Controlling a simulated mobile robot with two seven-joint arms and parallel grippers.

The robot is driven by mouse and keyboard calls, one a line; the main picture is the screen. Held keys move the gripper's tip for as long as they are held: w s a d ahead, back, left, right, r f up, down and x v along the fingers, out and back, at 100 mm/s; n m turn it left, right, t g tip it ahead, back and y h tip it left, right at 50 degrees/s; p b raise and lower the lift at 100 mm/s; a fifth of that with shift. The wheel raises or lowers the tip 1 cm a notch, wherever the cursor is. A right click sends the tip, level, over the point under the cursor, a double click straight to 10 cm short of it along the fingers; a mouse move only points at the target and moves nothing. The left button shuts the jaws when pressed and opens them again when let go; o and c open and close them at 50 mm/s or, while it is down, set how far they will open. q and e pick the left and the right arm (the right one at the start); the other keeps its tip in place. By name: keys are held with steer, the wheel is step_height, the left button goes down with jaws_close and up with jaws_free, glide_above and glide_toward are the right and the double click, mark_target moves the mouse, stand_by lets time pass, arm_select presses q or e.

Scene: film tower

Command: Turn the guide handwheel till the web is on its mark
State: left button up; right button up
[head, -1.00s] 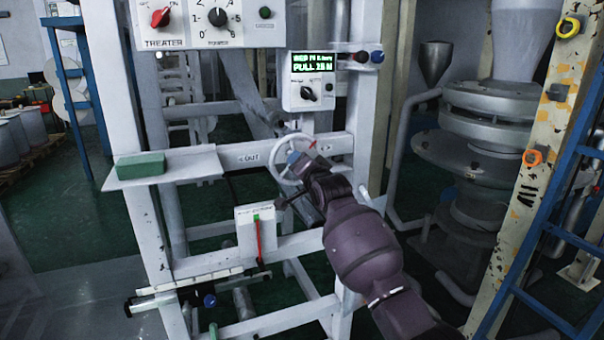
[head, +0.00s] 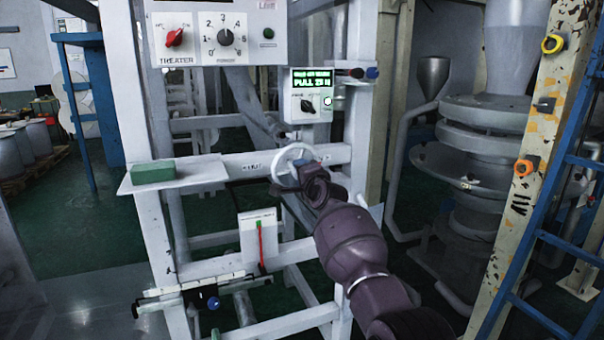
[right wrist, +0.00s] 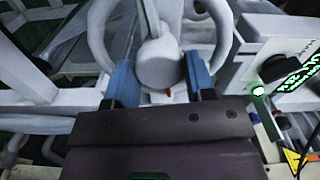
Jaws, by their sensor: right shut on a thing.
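The guide handwheel (head: 297,148) is a pale spoked wheel on the frame's crossbar, partly hidden by my right wrist in the head view. In the right wrist view its rim (right wrist: 222,35) curves around the blue fingers of my right gripper (right wrist: 160,82), which is shut on the wheel's grey hub part. A small red mark shows just below that part. A white plate (head: 247,240) with a red line and a small green mark hangs lower on the frame. The display box (head: 308,96) reads roughly "PULL 25 N", with a lit button; its upper line is unclear. My left gripper is out of view.
A green block (head: 153,171) lies on the pale shelf (head: 205,170) left of the wheel. A control panel (head: 215,35) with a red knob hangs above. A blue ladder (head: 550,215) and chipped post (head: 545,110) stand at right.

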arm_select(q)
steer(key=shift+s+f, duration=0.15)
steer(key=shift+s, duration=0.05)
arm_select(e)
steer(key=o, duration=1.3)
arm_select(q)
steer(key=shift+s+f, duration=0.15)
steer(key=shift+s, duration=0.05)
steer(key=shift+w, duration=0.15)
